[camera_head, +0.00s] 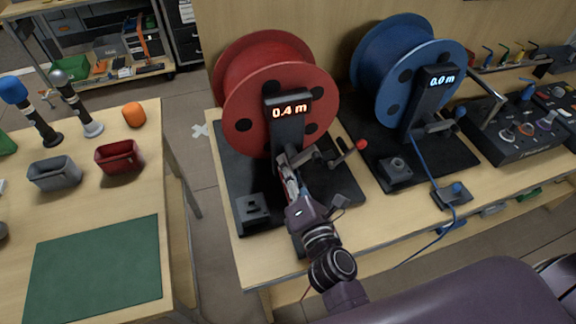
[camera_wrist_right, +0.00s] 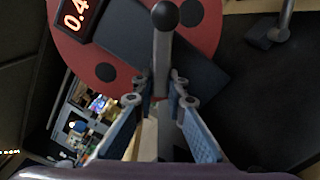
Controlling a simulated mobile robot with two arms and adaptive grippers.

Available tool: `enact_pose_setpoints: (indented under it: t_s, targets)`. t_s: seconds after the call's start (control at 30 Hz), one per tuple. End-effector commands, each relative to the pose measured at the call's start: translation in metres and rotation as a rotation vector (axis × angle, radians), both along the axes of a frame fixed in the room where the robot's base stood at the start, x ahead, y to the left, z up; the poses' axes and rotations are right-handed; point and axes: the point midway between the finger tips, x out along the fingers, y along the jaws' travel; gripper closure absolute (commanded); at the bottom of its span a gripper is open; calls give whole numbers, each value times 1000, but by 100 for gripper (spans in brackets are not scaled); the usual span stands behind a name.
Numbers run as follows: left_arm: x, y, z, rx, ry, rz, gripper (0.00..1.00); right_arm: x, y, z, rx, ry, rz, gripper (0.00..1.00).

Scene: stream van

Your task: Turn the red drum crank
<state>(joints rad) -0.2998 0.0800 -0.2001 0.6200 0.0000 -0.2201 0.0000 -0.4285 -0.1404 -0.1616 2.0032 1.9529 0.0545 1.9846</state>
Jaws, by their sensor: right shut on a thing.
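The red drum (camera_head: 263,95) stands on a black base on the bench, and its display (camera_head: 289,110) reads 0.4 m. My right gripper (camera_head: 286,168) is in front of the drum's dark upright. In the right wrist view its fingers (camera_wrist_right: 160,98) are shut around a grey rod (camera_wrist_right: 161,55) with a dark round end, which I take as part of the crank. In the head view a grey crank part (camera_head: 306,157) shows beside the fingers; the gripper hides the rest. A red knob (camera_head: 361,144) stands to the right. My left gripper is out of view.
A blue drum (camera_head: 404,75) with a 0.0 m display (camera_head: 441,81) stands to the right. A control panel (camera_head: 525,127) is farther right. The left table holds microphones, two bins and a green mat (camera_head: 95,268). A floor gap separates table and bench.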

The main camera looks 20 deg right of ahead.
Motion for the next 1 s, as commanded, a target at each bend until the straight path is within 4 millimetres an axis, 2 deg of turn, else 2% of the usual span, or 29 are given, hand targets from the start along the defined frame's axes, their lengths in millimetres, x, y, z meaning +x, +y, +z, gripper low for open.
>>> enact_pose_setpoints:
  t_s: [0.03,0.4,0.9,0.93,1.0]
  targets:
    - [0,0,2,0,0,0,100,3,-7,11,25,-16,-14,100]
    - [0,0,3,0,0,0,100,3,-7,11,157,-10,-15,100]
    - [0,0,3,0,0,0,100,3,-7,11,174,-8,-17,100]
    - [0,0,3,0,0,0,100,3,-7,11,174,-8,-17,86]
    - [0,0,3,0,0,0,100,3,-7,11,174,-8,-17,78]
